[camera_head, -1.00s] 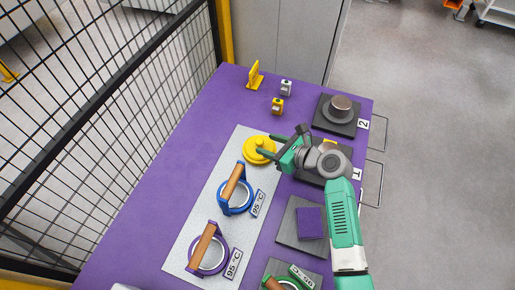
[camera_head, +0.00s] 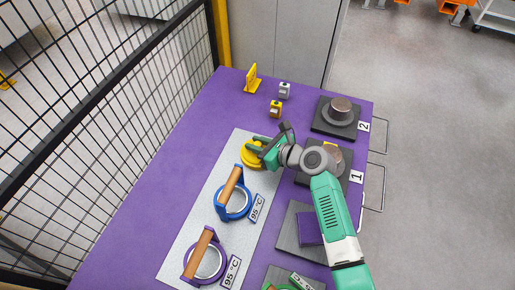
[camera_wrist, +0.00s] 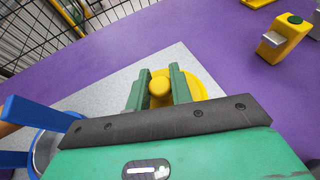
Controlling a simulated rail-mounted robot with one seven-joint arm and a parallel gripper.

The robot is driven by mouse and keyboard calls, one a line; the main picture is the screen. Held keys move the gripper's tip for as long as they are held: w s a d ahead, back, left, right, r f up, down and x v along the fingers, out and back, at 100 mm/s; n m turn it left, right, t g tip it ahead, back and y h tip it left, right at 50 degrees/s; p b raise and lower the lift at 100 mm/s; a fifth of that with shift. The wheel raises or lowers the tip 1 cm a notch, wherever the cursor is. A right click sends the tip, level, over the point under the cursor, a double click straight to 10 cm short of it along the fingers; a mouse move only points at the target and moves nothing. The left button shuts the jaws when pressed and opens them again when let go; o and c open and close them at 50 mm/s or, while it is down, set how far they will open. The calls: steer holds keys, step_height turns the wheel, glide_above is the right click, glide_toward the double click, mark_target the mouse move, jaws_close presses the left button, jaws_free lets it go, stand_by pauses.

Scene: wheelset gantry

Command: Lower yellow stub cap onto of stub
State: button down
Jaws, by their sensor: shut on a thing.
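The yellow stub cap (camera_head: 250,157), a round disc with a knob on top, is at the far end of the speckled grey mat. My gripper (camera_head: 260,147) is at its knob. In the wrist view, the green fingers (camera_wrist: 159,90) are shut around the knob of the cap (camera_wrist: 203,92). I cannot tell whether the cap rests on the mat or is slightly raised. A stub (camera_head: 340,105) with a coppery top stands on the dark base labelled 2. Another stub (camera_head: 337,156) at label 1 is partly hidden by my arm, with something yellow at its far side.
A blue ring (camera_head: 233,202) and a purple ring (camera_head: 206,262) with wooden handles lie on the mat (camera_head: 185,235). A yellow bracket (camera_head: 252,80) and two small blocks (camera_head: 284,90) stand at the far edge. A mesh fence (camera_head: 110,110) runs along the left.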

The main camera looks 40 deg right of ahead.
mark_target(257, 143)
step_height(257, 143, up, 9)
steer(key=p, duration=0.4)
steer(key=shift+r+p, duration=0.15)
steer(key=shift+p, duration=0.2)
steer(key=s+d+r+m+h+p, duration=0.3)
steer(key=s+d+p, duration=0.3)
steer(key=s+p, duration=0.2)
steer(key=s+d+r+m+h+p, duration=0.2)
steer(key=s+d+p, duration=0.4)
steer(key=s+p, duration=0.3)
steer(key=m+h+p, duration=0.1)
steer(key=h+p, duration=0.1)
steer(key=shift+r+g+p, duration=0.3)
steer(key=shift+r+g, duration=0.1)
steer(key=shift+r+p, duration=0.1)
steer(key=shift+p, duration=0.3)
step_height(257, 143, down, 6)
steer(key=b, duration=0.4)
steer(key=shift+b, duration=0.35)
steer(key=shift+p, duration=0.7)
